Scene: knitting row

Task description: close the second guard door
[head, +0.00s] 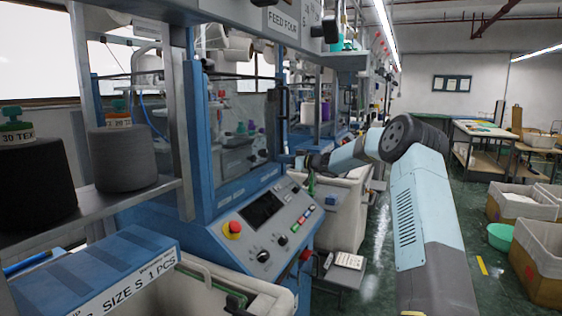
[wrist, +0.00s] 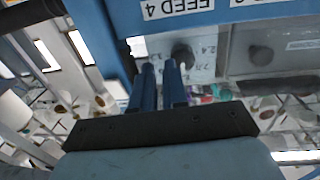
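My gripper (head: 306,162) is at the end of my arm, which bends left from the aisle to the gap by the second machine. In the wrist view my gripper (wrist: 160,88) has two blue fingers with a narrow gap and nothing visible between them. A dark round knob (wrist: 182,56) is just beyond the fingertips; contact cannot be told. The nearest machine has a clear guard door (head: 240,125) with a black upright handle (head: 283,108). The second machine (head: 322,130) stands behind it; its guard door is small and partly hidden, so I cannot tell its angle.
The near control panel (head: 262,222) juts toward the aisle. A cream bin (head: 342,205) stands below my forearm. Crates (head: 540,260) and a green basin (head: 500,236) stand on the right. An upside-down FEED 4 label (wrist: 178,10) shows in the wrist view. The aisle floor has free room.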

